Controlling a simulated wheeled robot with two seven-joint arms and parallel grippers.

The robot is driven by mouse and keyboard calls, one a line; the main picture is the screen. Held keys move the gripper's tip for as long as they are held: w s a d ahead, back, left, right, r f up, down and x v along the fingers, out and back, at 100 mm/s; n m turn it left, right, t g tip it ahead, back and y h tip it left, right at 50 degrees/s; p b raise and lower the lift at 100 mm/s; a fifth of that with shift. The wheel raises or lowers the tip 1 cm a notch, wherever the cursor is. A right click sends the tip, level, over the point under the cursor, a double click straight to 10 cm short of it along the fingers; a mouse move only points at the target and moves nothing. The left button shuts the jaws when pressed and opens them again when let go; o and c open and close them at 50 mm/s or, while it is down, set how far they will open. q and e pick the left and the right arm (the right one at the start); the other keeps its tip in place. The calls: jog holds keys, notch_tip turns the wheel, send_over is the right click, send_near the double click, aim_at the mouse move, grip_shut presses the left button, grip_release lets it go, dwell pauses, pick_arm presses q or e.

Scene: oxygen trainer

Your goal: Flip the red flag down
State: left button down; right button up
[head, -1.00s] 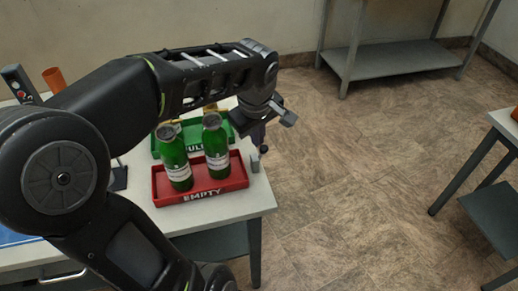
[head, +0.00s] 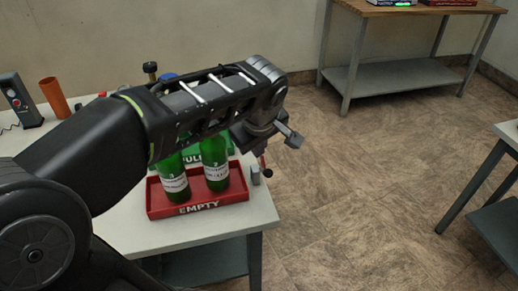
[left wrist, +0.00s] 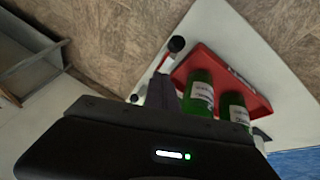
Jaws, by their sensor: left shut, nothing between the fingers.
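A small thin red piece (head: 263,161), which looks like the flag, shows at the right edge of the white table, just under my left gripper (head: 260,151). A black knob (head: 267,173) is at its lower end. My left gripper is shut and empty, pointing down close to the red piece; I cannot tell whether they touch. In the left wrist view a black knob (left wrist: 177,44) shows just past the grey finger (left wrist: 162,62), and the gripper body hides much of the rest. My right gripper is not in view.
A red tray marked EMPTY (head: 200,209) holds two green bottles (head: 214,175) beside the gripper. A green tray (head: 227,146) is partly hidden behind. A grey block (head: 255,175) stands by the table edge. Open floor lies to the right.

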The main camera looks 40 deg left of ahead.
pick_arm(q)
jog(key=a+p+v, duration=0.1)
jog(key=p+v, duration=0.1)
jog(key=v, duration=0.9)
jog(key=shift+s+a+r, duration=0.2)
jog(key=shift+s+r, duration=0.15)
jog(key=shift+r, duration=0.05)
dwell(0.4)
